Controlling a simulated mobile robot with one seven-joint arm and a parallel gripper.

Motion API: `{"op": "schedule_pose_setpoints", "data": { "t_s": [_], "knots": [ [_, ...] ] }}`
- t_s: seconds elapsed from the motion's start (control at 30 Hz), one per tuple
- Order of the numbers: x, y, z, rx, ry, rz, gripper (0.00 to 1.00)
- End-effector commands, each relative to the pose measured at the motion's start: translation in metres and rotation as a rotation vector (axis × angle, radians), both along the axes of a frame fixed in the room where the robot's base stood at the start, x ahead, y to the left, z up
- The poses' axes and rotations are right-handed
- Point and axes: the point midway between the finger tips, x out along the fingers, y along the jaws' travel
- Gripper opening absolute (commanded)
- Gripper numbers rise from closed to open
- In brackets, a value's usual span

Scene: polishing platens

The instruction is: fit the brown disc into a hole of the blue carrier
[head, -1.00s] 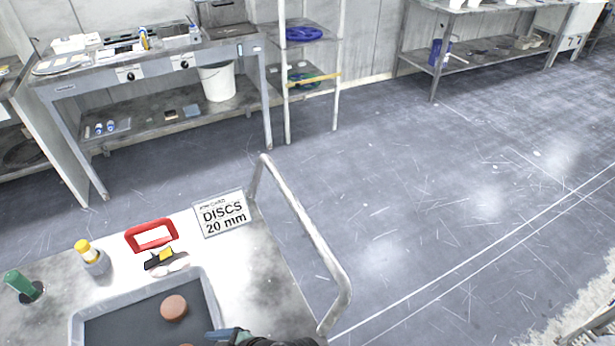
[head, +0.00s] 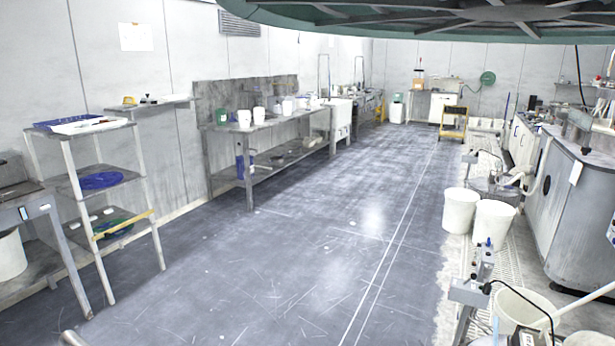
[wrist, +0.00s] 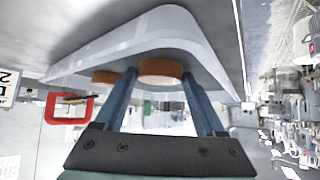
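In the wrist view a brown disc (wrist: 160,72) appears between the tips of my gripper's blue fingers (wrist: 159,76). Its sides line up closely with both fingers, but I cannot tell whether they press on it. A second brown disc (wrist: 104,77) shows to the left, partly behind the left finger. Both discs appear at the pale tray (wrist: 190,35), which fills the upper part of this view. My gripper is not in the head view. I cannot make out the blue carrier in either current view.
A red-framed item (wrist: 68,108) and part of a sign (wrist: 9,85) show at the left of the wrist view. The head view shows open floor (head: 330,240), a shelf rack (head: 100,185) at left, white buckets (head: 490,222) at right, and a large round green-rimmed structure (head: 420,30) overhead.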

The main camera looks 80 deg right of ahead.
Motion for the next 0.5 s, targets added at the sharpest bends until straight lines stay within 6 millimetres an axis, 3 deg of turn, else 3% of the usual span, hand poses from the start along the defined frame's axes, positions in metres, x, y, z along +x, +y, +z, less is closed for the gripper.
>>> {"op": "schedule_pose_setpoints", "data": {
  "t_s": [0.03, 0.27, 0.5],
  "knots": [
    [-0.0002, -0.0001, -0.0001, 0.0, 0.0, 0.0, 0.61],
    [-0.0002, -0.0001, -0.0002, 0.0, 0.0, 0.0, 0.2],
    [0.0001, -0.0002, 0.0057, 0.0, -0.001, -0.001, 0.2]
  ]
}}
